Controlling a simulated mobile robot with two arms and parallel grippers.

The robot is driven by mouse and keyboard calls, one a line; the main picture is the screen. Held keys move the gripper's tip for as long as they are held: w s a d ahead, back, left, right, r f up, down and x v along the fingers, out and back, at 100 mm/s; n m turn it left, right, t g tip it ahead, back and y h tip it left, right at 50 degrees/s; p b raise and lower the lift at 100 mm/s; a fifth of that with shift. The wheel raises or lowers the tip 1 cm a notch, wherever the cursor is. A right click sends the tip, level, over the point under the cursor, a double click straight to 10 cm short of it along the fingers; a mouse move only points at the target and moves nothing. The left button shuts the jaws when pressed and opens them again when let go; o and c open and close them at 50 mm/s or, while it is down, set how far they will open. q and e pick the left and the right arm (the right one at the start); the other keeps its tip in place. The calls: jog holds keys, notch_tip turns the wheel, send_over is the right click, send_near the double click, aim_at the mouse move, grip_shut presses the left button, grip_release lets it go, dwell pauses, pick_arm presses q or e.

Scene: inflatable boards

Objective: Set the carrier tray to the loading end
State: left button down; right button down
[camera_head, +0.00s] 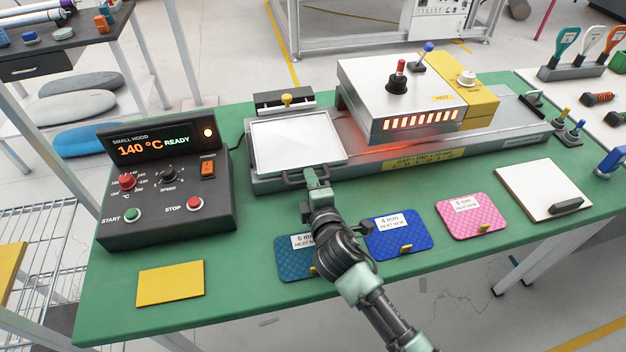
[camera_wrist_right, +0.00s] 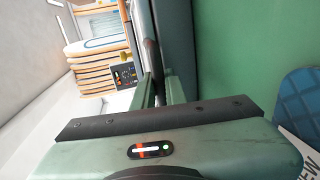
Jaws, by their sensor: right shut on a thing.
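The carrier tray (camera_head: 296,140) is a white flat plate with a grey rim. It lies level on the left end of the long grey track (camera_head: 375,160), to the left of the glowing heating hood (camera_head: 390,85). Its dark front handle (camera_head: 291,182) points toward me. My right gripper (camera_head: 313,177) is shut on this handle, with its arm reaching in from the bottom of the head view. In the right wrist view the fingers (camera_wrist_right: 160,92) close around a dark bar, and the tray's plate is mostly out of sight. My left gripper is not in view.
The control box (camera_head: 165,185), reading 140 °C READY, stands left of the track. Heat pads in teal (camera_head: 294,262), blue (camera_head: 392,240) and pink (camera_head: 470,215) lie in front. A yellow plate (camera_head: 170,284) lies front left. A white board (camera_head: 540,190) lies at the right.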

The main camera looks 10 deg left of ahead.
jog(key=c, duration=1.5)
grip_release()
jog(key=shift+s+a+f, duration=0.1)
jog(key=shift+s+a, duration=0.05)
jog(key=shift+a, duration=0.1)
jog(key=shift+o, duration=0.2)
jog(key=shift+a, duration=0.1)
jog(key=shift+s+d, duration=0.25)
jog(key=shift+s, duration=0.1)
jog(key=v, duration=0.7)
jog(key=shift+a, duration=0.1)
jog(key=shift+s, duration=0.1)
